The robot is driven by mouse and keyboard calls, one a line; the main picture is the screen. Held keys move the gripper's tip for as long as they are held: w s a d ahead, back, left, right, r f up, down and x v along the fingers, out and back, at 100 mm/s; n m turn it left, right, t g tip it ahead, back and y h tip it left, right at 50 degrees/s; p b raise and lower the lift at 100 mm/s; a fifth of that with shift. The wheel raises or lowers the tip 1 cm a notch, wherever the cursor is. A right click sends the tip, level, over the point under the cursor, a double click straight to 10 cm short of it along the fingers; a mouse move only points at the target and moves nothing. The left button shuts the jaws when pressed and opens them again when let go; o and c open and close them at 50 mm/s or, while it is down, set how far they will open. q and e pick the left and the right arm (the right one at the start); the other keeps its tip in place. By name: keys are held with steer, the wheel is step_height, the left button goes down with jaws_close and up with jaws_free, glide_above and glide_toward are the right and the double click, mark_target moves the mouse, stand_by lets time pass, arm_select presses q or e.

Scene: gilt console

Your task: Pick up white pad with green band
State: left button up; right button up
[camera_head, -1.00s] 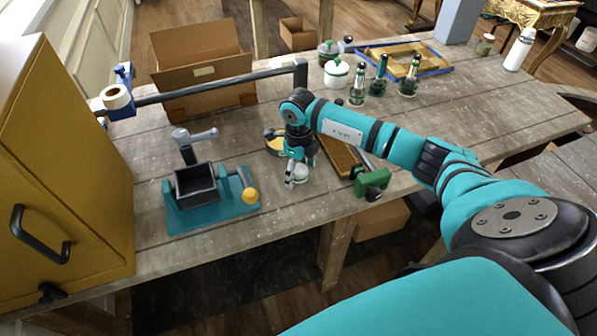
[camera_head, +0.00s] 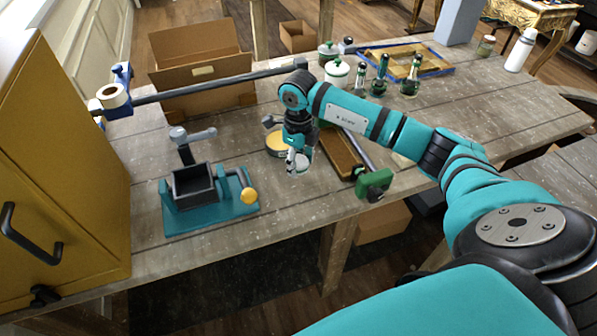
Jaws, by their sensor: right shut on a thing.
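The white pad with green band (camera_head: 302,163) is small and pale, partly covered by the fingers of my right gripper (camera_head: 298,164). The right gripper points down and is shut on the pad, near the front of the workbench. Its green band is hard to make out at this size. The pad looks close above the bench top. My left gripper is not in view.
A round tin with a yellow top (camera_head: 275,143) sits just behind the gripper. A wooden tray (camera_head: 342,155) and green clamp (camera_head: 374,184) lie to the right. A teal vise-like device (camera_head: 212,207) stands left. Bottles (camera_head: 380,77) and a lidded jar (camera_head: 337,74) stand behind.

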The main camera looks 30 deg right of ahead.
steer(key=s+a+r+b, duration=0.1)
steer(key=s+b, duration=0.4)
steer(key=s, duration=1.1)
steer(key=shift+r, duration=0.15)
steer(key=shift+a, duration=0.1)
steer(key=o, duration=0.3)
steer(key=c, duration=0.4)
